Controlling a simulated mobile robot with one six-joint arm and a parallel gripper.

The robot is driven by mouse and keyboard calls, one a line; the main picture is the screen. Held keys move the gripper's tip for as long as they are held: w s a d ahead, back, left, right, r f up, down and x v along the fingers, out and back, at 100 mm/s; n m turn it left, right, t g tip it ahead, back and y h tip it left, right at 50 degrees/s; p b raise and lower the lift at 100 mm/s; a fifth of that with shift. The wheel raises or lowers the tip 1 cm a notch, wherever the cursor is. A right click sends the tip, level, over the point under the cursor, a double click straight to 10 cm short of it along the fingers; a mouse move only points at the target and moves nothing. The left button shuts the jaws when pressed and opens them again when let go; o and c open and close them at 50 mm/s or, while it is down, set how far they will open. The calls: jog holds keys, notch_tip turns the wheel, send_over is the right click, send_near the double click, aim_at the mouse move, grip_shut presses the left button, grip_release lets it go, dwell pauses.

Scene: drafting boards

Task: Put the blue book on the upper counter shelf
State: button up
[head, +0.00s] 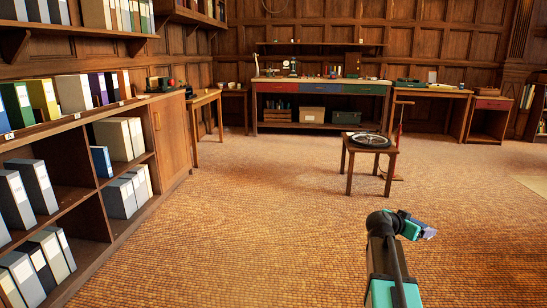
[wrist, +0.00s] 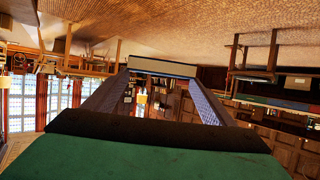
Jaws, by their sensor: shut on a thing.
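My gripper (head: 424,231) is at the lower right of the head view, out over open floor. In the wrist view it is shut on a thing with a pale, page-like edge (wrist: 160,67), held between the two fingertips. A small blue-violet patch shows at the gripper's end in the head view; I take the held thing to be the blue book, though its cover is mostly hidden. A long counter (head: 320,84) with coloured drawers stands at the back wall. A narrow upper shelf (head: 320,43) runs above it, holding a few small items.
A low table (head: 369,148) with a round dark disc stands between my gripper and the counter. Shelving with binders (head: 75,115) lines the left, including a blue one (head: 102,161). A desk (head: 428,92) stands right of the counter. The middle floor is clear.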

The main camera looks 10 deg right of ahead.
jog(key=w+a+r+n+t+y, duration=0.2)
jog(key=w+a+n+t+y, duration=0.15)
jog(key=a, duration=1.05)
jog(key=w+a+r+n+t+y, duration=0.25)
jog(key=a+n+y, duration=0.25)
jog(key=a, duration=0.9)
jog(key=w+a+r+n+t+y, duration=0.2)
jog(key=w+a+n+y, duration=0.15)
jog(key=a, duration=1.15)
notch_tip(320, 180, up, 30)
jog(key=n+p, duration=0.1)
jog(key=p, duration=2.8)
jog(key=shift+s+d+f, duration=0.15)
jog(key=shift+s+f, duration=0.1)
jog(key=shift+s, duration=0.2)
